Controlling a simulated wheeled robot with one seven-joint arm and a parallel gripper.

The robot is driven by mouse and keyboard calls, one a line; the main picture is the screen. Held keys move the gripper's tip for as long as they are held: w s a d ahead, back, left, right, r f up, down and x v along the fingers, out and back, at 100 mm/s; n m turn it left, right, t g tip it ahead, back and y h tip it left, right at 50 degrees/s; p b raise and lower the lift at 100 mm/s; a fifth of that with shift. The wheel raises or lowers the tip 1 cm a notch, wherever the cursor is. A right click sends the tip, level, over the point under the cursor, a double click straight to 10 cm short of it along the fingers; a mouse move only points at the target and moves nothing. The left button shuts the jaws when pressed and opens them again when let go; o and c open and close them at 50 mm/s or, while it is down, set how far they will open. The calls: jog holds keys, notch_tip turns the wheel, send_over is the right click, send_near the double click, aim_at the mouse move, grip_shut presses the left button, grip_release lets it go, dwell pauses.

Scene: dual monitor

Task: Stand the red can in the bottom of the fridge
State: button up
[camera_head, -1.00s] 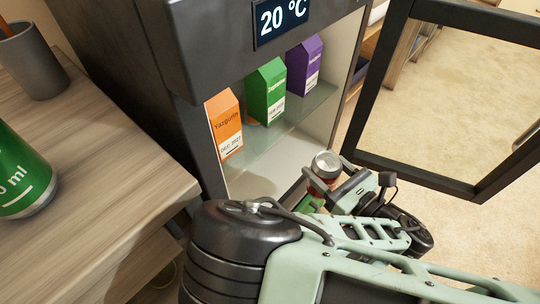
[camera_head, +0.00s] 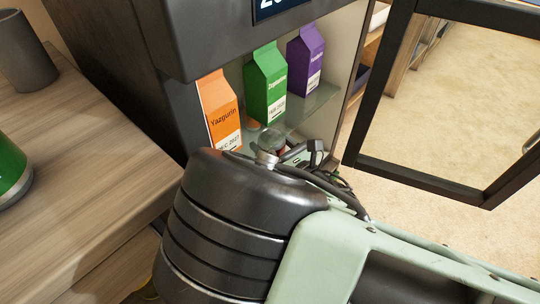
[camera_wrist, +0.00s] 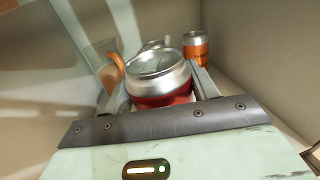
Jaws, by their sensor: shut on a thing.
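The red can (camera_wrist: 163,88) with a silver top is between the fingers of my gripper (camera_wrist: 165,85) in the wrist view. My gripper is shut on it, and the can looks roughly upright. In the head view the can (camera_head: 271,139) is partly hidden behind my arm and appears inside the lower part of the fridge (camera_head: 150,70), below the glass shelf. My gripper is mostly hidden there. The wrist view does not show whether the can's base touches the fridge floor.
Orange (camera_head: 220,110), green (camera_head: 265,85) and purple (camera_head: 306,60) cartons stand on the glass shelf. An orange can (camera_wrist: 196,49) stands behind the red can, at right. Another orange item (camera_wrist: 112,73) is at left. The fridge door (camera_head: 365,90) is open at right.

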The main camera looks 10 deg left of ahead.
notch_tip(320, 180, down, 4)
jog(key=shift+w+a+f+b, duration=0.1)
jog(key=shift+w+a+b, duration=0.05)
jog(key=shift+b, duration=0.9)
jog(key=o, duration=1.2)
jog(key=shift+f, duration=0.1)
jog(key=shift+r, duration=0.25)
jog(key=p+v, duration=0.3)
jog(key=v, duration=0.9)
